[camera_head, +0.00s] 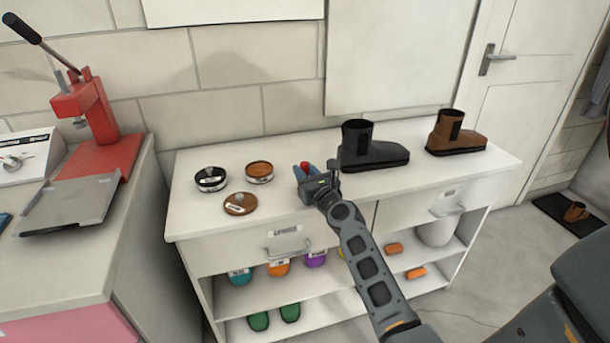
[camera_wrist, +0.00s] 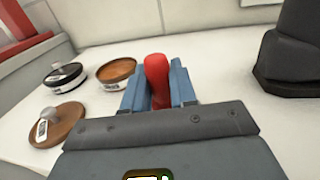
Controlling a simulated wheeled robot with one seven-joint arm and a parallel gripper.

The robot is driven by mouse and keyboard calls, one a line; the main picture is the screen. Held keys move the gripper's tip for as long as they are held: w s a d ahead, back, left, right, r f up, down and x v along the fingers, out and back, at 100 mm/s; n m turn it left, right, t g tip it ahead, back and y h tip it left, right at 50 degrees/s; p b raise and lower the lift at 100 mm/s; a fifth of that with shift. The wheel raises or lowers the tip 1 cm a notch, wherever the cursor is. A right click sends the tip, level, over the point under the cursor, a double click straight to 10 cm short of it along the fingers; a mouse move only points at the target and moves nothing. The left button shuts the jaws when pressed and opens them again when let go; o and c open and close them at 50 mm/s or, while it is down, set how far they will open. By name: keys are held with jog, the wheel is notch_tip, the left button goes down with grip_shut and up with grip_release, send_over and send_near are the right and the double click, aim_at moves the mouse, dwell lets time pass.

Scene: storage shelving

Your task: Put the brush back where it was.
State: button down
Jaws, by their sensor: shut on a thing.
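My gripper (camera_head: 308,173) is over the white cabinet top, between the round tins and the black boot. Its blue fingers are shut on the red brush (camera_wrist: 157,78), which shows as a rounded red end between them in the wrist view. In the head view only a small red piece of the brush (camera_head: 304,166) shows. The rest of the brush is hidden by my gripper, and I cannot tell whether it touches the cabinet top (camera_head: 205,220).
Left of my gripper are a black-lidded tin (camera_head: 211,180), an open brown tin (camera_head: 260,173) and a brown lid (camera_head: 240,205). Right of it stand a black boot (camera_head: 368,150) and a brown boot (camera_head: 455,135). The front strip of the cabinet top is clear.

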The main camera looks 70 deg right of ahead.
jog(key=shift+f, duration=0.15)
jog(key=c, duration=0.9)
grip_release()
jog(key=shift+s+r, duration=0.1)
jog(key=shift+r, duration=0.1)
